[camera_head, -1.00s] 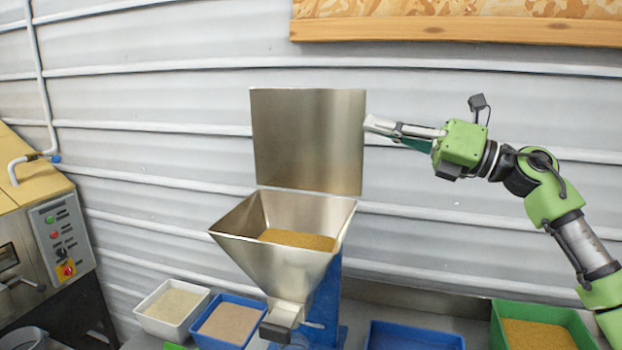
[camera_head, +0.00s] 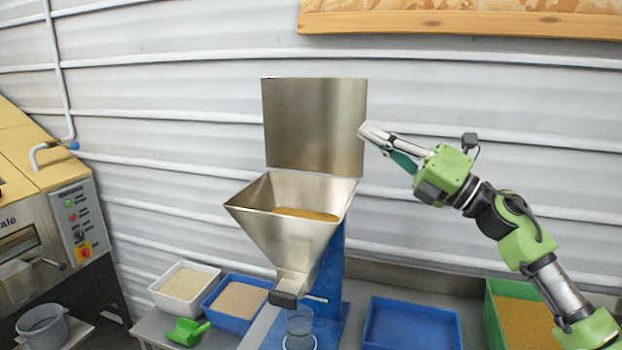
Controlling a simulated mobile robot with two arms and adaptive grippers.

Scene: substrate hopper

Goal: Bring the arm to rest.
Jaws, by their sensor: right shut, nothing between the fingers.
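My right gripper (camera_head: 364,133) comes in from the right. It is shut and empty, with its fingertips pointing left at the right edge of the hopper's raised metal lid (camera_head: 315,125). Whether the tips touch the lid, I cannot tell. The metal hopper (camera_head: 285,238) stands below on a blue stand (camera_head: 330,285), with yellow-brown grain (camera_head: 305,214) inside. My left gripper is not in view.
A clear cup (camera_head: 300,325) stands under the hopper spout. An empty blue tray (camera_head: 412,322), a green bin of grain (camera_head: 490,320), a white bin (camera_head: 184,287), a blue bin (camera_head: 232,303) and a green scoop (camera_head: 187,331) stand around it. A yellow machine (camera_head: 40,215) is at left.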

